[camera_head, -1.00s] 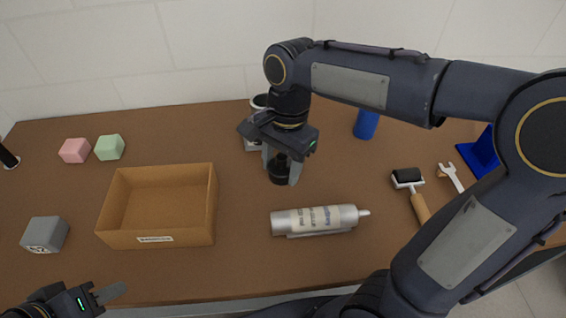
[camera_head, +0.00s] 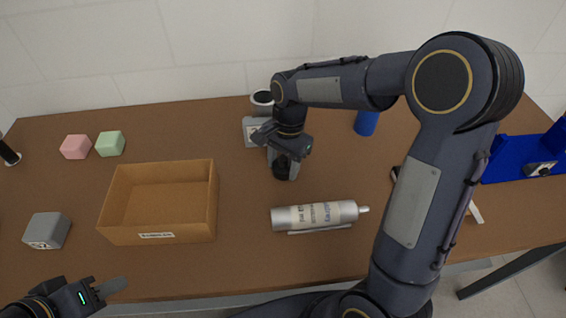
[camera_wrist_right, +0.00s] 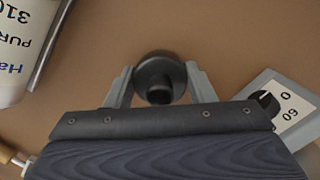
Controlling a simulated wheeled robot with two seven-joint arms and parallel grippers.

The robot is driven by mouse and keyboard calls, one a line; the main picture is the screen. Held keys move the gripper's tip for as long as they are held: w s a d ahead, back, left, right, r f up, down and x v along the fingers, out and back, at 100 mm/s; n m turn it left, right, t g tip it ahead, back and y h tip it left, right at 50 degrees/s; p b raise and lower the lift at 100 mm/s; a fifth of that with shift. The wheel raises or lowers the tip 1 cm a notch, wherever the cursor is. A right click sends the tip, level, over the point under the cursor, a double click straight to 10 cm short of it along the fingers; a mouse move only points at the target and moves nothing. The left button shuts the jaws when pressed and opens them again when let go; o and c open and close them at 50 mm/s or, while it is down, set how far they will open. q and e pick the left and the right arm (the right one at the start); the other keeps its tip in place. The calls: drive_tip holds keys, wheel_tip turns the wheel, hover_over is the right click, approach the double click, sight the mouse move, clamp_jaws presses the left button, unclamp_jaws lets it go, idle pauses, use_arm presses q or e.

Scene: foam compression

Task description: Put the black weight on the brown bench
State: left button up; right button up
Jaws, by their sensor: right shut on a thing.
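The black weight (camera_head: 281,167) is a short dark cylinder between the fingers of my right gripper (camera_head: 283,171), right of the carton's far side. The right wrist view shows the black weight (camera_wrist_right: 160,80) from above, with a finger of the shut right gripper (camera_wrist_right: 158,88) on each side. The brown bench (camera_head: 245,255) lies directly below; I cannot tell whether the weight's underside touches it. My left gripper (camera_head: 118,287) is empty at the front left edge, and its finger opening is unclear.
An open cardboard box (camera_head: 158,237) stands left of the weight. A silver tube (camera_head: 310,216) lies in front of it. A grey device with a dial (camera_wrist_right: 280,108) is close behind. Pink (camera_head: 75,147), green (camera_head: 110,144) and grey (camera_head: 47,231) blocks are left.

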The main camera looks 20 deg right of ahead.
drive_tip(key=shift+f, duration=0.1)
drive_tip(key=o, duration=1.4)
wheel_tip(320, 180, up, 11)
drive_tip(key=d, duration=0.1)
drive_tip(key=s+d+r+n+t+y, duration=0.1)
drive_tip(key=s+d+n+t, duration=0.1)
drive_tip(key=s, duration=0.3)
drive_tip(key=s+d+r+n+t+y, duration=0.1)
drive_tip(key=s+d+n, duration=0.15)
drive_tip(key=s, duration=0.25)
drive_tip(key=shift+s+a+f+n+t+p, duration=0.1)
drive_tip(key=shift+s+a+f+n+t, duration=0.65)
drive_tip(key=shift+s, duration=0.85)
drive_tip(key=shift+s+a+f+n+t+p, duration=0.15)
drive_tip(key=shift+s+f+n+t, duration=0.3)
drive_tip(key=shift+s+f+n, duration=0.65)
drive_tip(key=shift+s+a+f+n+t+p, duration=0.1)
drive_tip(key=shift+s+a+f+n+t, duration=0.7)
drive_tip(key=shift+s, duration=1.35)
